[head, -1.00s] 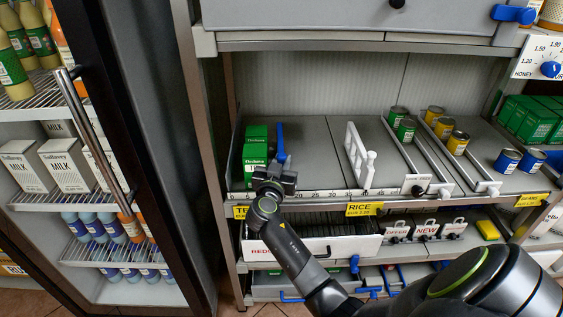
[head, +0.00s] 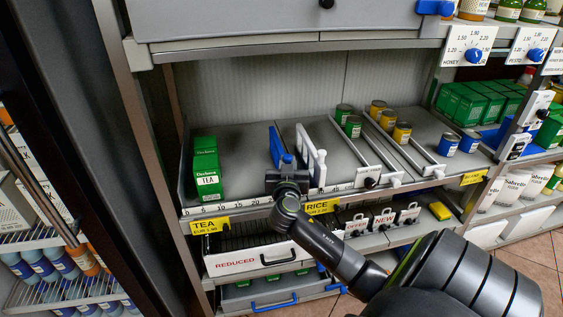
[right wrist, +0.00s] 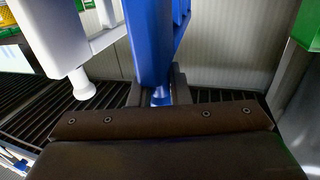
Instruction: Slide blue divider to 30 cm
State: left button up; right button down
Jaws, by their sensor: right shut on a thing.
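The blue divider (head: 276,148) stands upright on the shelf, just left of a white divider (head: 313,155), with a narrow gap visible at the front. My right gripper (head: 287,174) is at the divider's front end, shut on it. In the right wrist view, the blue divider (right wrist: 150,38) rises from between the fingers (right wrist: 160,92), and the white divider (right wrist: 45,35) is at left. The number scale (head: 228,206) runs along the shelf's front edge. My gripper and wrist hide the marks below the divider. My left gripper is out of view.
Green tea boxes (head: 206,168) stand at the shelf's left, with bare shelf between them and the blue divider. Green cans (head: 353,126) and yellow cans (head: 401,132) stand to the right. A REDUCED bin (head: 262,258) lies below.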

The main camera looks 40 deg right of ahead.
jog(key=shift+r, duration=0.1)
jog(key=c, duration=1.4)
grip_release()
jog(key=shift+w, duration=0.1)
jog(key=b+v, duration=0.3)
jog(key=v, duration=1.4)
jog(key=shift+s, duration=0.3)
